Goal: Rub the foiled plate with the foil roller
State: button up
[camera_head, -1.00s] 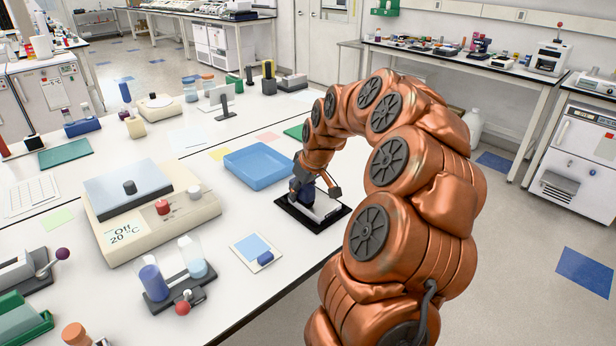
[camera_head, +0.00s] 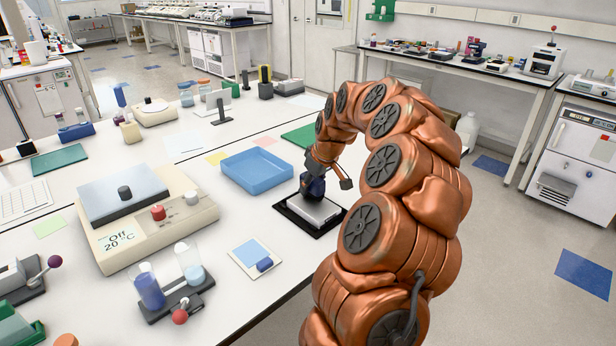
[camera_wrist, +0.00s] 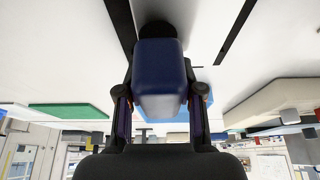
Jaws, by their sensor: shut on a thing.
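My gripper (camera_wrist: 161,95) is shut on the dark blue block-shaped handle of the foil roller (camera_wrist: 160,65), with a finger on each side. The roller's black end shows beyond the handle in the wrist view. In the head view, the roller (camera_head: 312,187) is at the far edge of the silver foiled plate (camera_head: 320,211). I cannot tell whether it touches the foil. The plate lies flat on a black mat (camera_head: 291,211) near the bench's right edge. The roller and my gripper hide the plate's far part.
A blue tray (camera_head: 257,182) lies just left of the mat. A white and blue pad (camera_head: 249,252) lies nearer. The beige hotplate-like device (camera_head: 190,226) and a rack with two tubes (camera_head: 170,299) stand to the left. Bare bench surrounds the mat.

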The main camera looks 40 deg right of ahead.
jog(key=shift+d, duration=0.45)
jog(key=shift+a+r+p, duration=0.1)
jog(key=shift+r+p, duration=0.65)
jog(key=shift+r, duration=3.4)
